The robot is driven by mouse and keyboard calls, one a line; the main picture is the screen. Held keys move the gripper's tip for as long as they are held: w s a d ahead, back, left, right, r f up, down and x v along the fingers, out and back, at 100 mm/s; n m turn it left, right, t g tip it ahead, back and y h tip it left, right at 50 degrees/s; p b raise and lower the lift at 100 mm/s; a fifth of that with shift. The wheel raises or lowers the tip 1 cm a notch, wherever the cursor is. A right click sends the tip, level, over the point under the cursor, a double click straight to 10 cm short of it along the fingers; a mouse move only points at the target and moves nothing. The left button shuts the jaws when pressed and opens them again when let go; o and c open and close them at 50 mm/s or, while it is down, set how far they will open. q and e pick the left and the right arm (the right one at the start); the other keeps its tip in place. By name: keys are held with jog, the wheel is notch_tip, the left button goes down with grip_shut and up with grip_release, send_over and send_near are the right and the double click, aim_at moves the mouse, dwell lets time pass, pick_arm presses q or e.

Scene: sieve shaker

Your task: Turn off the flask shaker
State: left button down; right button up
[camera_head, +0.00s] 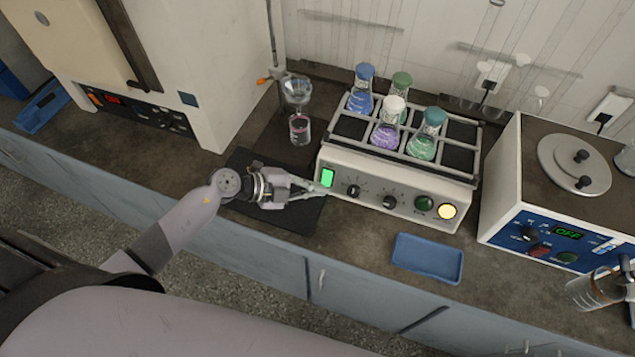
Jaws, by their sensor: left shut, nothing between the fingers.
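The flask shaker (393,190) is a white box on the bench with a metal rack on top. The rack holds several conical flasks with purple, blue and green liquid. Its front panel has a green lit rocker switch (328,178) at the left end, two black knobs, a dark green button (424,203) and a glowing yellow-white lamp (447,211). My left gripper (322,190) is shut and empty, its fingertips close to the panel just below the green switch. I cannot tell if they touch it. My right gripper is not in view.
A black mat (290,218) lies under my left gripper. A blue tray (427,258) lies in front of the shaker. A water bath (562,205) reading OFF stands right, with a beaker (592,290) before it. A funnel stand with a small beaker (299,129) stands behind my gripper.

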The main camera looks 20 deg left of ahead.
aim_at(327, 178)
pick_arm(q)
jog(key=shift+w+a+f, duration=0.15)
jog(key=shift+w+f, duration=0.95)
jog(key=shift+w, duration=0.15)
jog(key=shift+w+f+m+t+b, duration=0.15)
jog(key=shift+f+m+t+b, duration=0.15)
jog(key=shift+f+b, duration=0.75)
jog(key=shift+r, duration=0.8)
jog(key=shift+r+p, duration=0.75)
jog(key=shift+p, duration=0.45)
